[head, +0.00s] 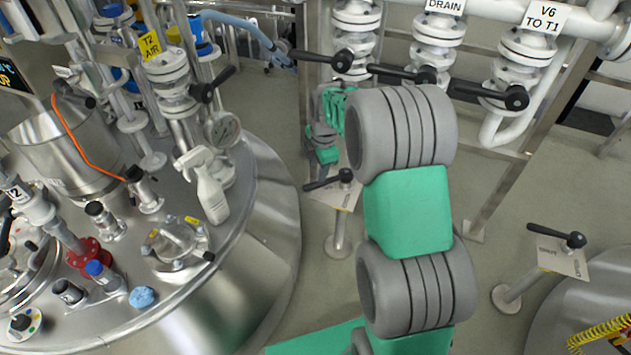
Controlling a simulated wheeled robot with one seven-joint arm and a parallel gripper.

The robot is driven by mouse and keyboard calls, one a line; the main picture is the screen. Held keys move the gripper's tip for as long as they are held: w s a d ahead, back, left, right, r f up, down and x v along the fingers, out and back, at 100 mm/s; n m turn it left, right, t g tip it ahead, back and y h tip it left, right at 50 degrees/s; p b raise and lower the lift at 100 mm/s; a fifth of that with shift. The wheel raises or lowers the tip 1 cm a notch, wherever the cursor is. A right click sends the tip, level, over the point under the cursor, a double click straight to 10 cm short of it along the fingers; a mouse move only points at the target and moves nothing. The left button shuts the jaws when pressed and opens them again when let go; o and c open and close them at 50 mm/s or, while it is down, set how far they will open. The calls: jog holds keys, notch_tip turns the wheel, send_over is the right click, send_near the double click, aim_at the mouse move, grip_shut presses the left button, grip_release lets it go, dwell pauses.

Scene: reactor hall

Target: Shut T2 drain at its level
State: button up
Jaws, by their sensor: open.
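A label reading DRAIN (445,5), cut off at the top edge, marks a white valve (436,40) with a black lever (402,73) lying roughly level to the left. A pedestal valve beside the left tank has a black lever (322,184) and a tag (338,192) too small to read. I cannot tell which of them is T2 drain. My gripper (322,157) is small and partly hidden in the gap between the left tank and my arm. It appears just above the pedestal lever, open and empty; contact cannot be made out.
The steel tank (265,225) fills the left, with a yellow T2 AIR label (150,45), a spray bottle (206,185) and fittings on top. The V6 TO T1 valve (520,60) stands upper right. Another pedestal lever (556,234) stands right. Bare floor (510,225) lies between.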

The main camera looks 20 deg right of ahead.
aim_at(316, 183)
jog(key=f, duration=0.2)
jog(key=w+f+b, duration=0.1)
jog(key=f, duration=0.2)
jog(key=f+b, duration=0.1)
jog(key=f, duration=0.1)
jog(key=shift+w+a+f, duration=0.1)
jog(key=shift+w+f, duration=0.15)
jog(key=shift+f, duration=0.05)
grip_shut()
jog(key=shift+r, duration=0.1)
dwell(0.9)
